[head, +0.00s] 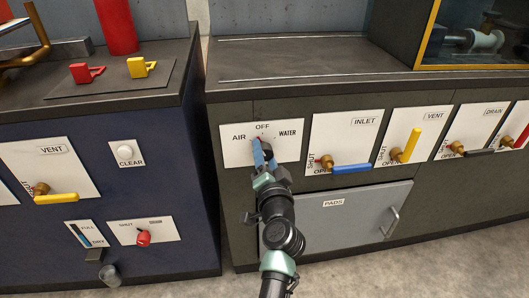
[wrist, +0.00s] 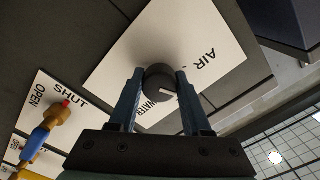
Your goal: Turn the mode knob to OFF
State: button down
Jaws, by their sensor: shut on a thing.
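The mode knob (wrist: 159,77) is a dark round knob on a white plate (head: 290,153) marked AIR, OFF and WATER. My gripper (head: 258,150) is at the plate, just below the OFF label, and hides most of the knob in the head view. In the wrist view my gripper (wrist: 161,82) has one finger on each side of the knob and is shut on it. A short white line on the knob's face slants to the lower right, on the side between AIR and WATER. OFF cannot be read in the wrist view.
The INLET valve's blue handle (head: 351,169) is close on the right, with the VENT valve's yellow handle (head: 412,145) beyond. The grey PADS door (head: 350,225) is below.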

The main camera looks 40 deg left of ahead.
jog(key=m+p, duration=0.1)
jog(key=m, duration=0.3)
jog(key=shift+m, duration=0.4)
dwell(0.4)
jog(key=shift+c, duration=1.8)
grip_release()
jog(key=shift+s+d, duration=0.1)
jog(key=p+v, duration=0.2)
jog(key=v, duration=1)
jog(key=shift+s+d, duration=0.25)
jog(key=shift+s, duration=0.05)
